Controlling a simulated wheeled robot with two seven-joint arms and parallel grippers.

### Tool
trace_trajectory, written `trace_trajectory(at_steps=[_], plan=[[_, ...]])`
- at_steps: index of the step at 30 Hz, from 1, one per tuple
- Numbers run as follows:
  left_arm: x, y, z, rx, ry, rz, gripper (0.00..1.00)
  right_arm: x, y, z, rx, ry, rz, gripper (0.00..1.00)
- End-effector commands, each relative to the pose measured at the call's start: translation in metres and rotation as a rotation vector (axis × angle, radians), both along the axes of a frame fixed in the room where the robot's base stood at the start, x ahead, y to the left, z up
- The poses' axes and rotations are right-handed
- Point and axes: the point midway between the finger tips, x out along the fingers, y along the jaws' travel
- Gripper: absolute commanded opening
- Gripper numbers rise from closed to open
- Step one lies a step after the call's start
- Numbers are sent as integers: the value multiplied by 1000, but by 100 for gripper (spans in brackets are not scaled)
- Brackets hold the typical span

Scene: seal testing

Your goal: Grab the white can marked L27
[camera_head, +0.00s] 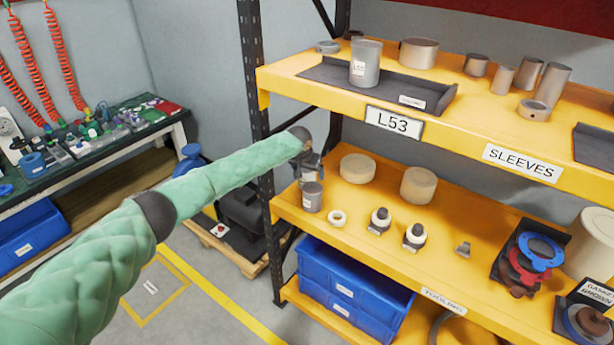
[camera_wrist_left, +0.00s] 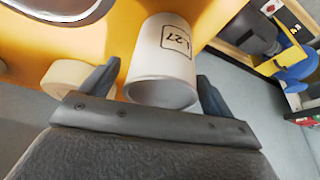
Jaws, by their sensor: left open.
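The white can marked L27 (camera_wrist_left: 165,50) fills the middle of the left wrist view, its label facing the camera and its round rim toward my gripper. In the head view a small grey-white can (camera_head: 312,198) stands at the left end of the lower yellow shelf (camera_head: 385,240), and it appears to be the same one. My left gripper (camera_head: 308,168) is just above it, partly covering its top. In the wrist view the fingers of my left gripper (camera_wrist_left: 159,73) are open, one on each side of the can's rim. Contact cannot be told. My right gripper is not in view.
A cream ring (camera_head: 337,218) lies close right of the can; two white-topped parts (camera_head: 380,220) and tan discs (camera_head: 358,168) are farther along. The upper shelf, labelled L53, holds a larger labelled can (camera_head: 365,63) on a dark tray (camera_head: 390,88). A dark rack post (camera_head: 266,190) stands left.

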Motion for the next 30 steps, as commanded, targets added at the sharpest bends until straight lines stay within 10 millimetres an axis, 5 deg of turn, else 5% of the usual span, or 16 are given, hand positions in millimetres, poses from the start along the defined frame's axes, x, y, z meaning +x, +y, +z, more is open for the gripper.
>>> trace_trajectory(at_steps=[8, 18, 30], plan=[[1, 0, -2, 1, 0, 0, 88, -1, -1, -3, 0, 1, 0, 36], [1, 0, -1, 0, -1, 0, 31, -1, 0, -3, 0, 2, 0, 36], [1, 0, 4, 1, -1, -1, 31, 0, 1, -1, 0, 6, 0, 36]])
